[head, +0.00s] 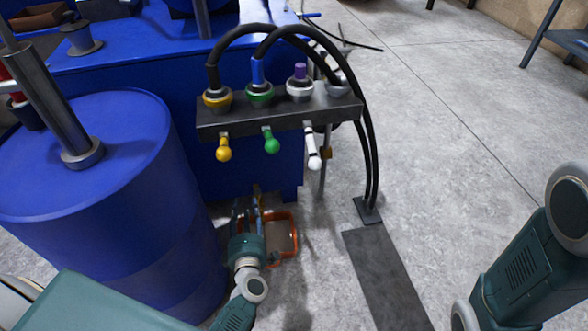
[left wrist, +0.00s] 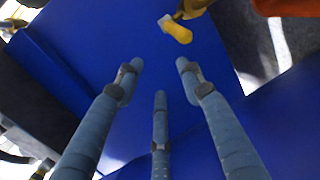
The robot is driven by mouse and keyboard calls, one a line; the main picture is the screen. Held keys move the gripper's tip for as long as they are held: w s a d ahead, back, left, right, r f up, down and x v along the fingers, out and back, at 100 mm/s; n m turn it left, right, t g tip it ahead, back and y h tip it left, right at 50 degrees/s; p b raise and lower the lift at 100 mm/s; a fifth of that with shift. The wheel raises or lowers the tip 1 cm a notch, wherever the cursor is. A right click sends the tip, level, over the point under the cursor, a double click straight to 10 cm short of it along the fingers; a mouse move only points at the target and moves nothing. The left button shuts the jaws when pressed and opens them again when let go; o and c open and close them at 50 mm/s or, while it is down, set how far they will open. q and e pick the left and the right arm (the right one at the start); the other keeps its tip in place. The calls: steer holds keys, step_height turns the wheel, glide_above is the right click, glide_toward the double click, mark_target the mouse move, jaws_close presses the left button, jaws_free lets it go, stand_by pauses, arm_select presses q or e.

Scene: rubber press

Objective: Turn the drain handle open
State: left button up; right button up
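A yellow handle (left wrist: 178,28) shows at the top of the left wrist view, close to an orange part, low by the blue machine; I take it for the drain handle. In the head view my left gripper mostly hides that spot. My left gripper (head: 248,208) points at the lower blue machine side. In the left wrist view its three fingers (left wrist: 160,85) are spread, with nothing between them. The handle lies beyond the fingertips, apart from them. My right gripper is out of view; only part of my right arm shows.
An orange tray (head: 281,236) lies on the floor beside my left gripper. A dark valve bar (head: 280,117) with yellow, green and white handles is above. A blue drum (head: 85,200) stands left. Black hoses (head: 370,130) run down to a floor plate.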

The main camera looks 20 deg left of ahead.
arm_select(q)
steer(key=d+r+m+t+h, duration=0.2)
steer(key=d+r+m+h, duration=0.3)
steer(key=r, duration=0.5)
steer(key=d+r+m+t+h, duration=0.1)
steer(key=d+r+m+h, duration=0.4)
steer(key=d+r+m, duration=0.5)
steer(key=shift+w+r+m+t, duration=0.15)
steer(key=shift+r+m+t, duration=0.25)
steer(key=shift+r+m, duration=0.55)
steer(key=shift+f, duration=0.15)
steer(key=shift+c, duration=0.5)
